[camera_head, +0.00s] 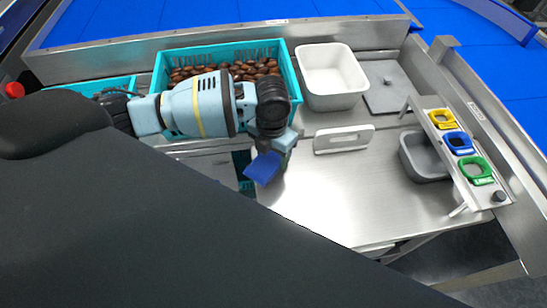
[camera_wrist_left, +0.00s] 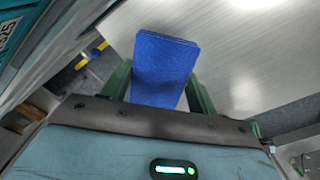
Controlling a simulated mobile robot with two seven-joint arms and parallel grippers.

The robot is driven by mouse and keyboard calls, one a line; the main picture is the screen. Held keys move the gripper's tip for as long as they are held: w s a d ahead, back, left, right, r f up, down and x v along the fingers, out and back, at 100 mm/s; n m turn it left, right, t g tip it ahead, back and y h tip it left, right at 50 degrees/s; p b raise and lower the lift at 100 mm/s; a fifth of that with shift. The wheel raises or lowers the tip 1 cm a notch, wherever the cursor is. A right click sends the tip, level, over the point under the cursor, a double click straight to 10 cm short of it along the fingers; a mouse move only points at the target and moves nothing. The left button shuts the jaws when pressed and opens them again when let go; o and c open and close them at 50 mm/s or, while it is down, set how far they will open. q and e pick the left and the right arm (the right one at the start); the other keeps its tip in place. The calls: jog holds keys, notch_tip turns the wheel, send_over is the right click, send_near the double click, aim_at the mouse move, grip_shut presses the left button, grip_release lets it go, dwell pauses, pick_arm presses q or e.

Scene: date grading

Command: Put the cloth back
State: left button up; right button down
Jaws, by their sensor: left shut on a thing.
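The cloth is a small folded blue piece. In the left wrist view the cloth (camera_wrist_left: 164,68) sits between the two green fingers of my left gripper (camera_wrist_left: 160,85), which is shut on it. In the head view the cloth (camera_head: 263,168) hangs from my left gripper (camera_head: 268,152) near the left side of the steel table (camera_head: 320,195), in front of the teal crate. I cannot tell whether the cloth touches the table. My right gripper is not in view.
A teal crate (camera_head: 290,75) of dates stands behind my left arm. A white tub (camera_head: 333,75) is at the back, beside a grey plate (camera_head: 388,86). A white handled piece (camera_head: 344,140), a grey bin (camera_head: 424,156) and a rack with yellow, blue and green rings (camera_head: 478,169) stand right.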

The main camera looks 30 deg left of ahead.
aim_at(273, 153)
pick_arm(q)
jog(key=shift+w, duration=0.35)
jog(key=shift+f, duration=1.75)
jog(key=shift+f, duration=0.15)
jog(key=o, duration=0.9)
jog(key=shift+o, duration=0.2)
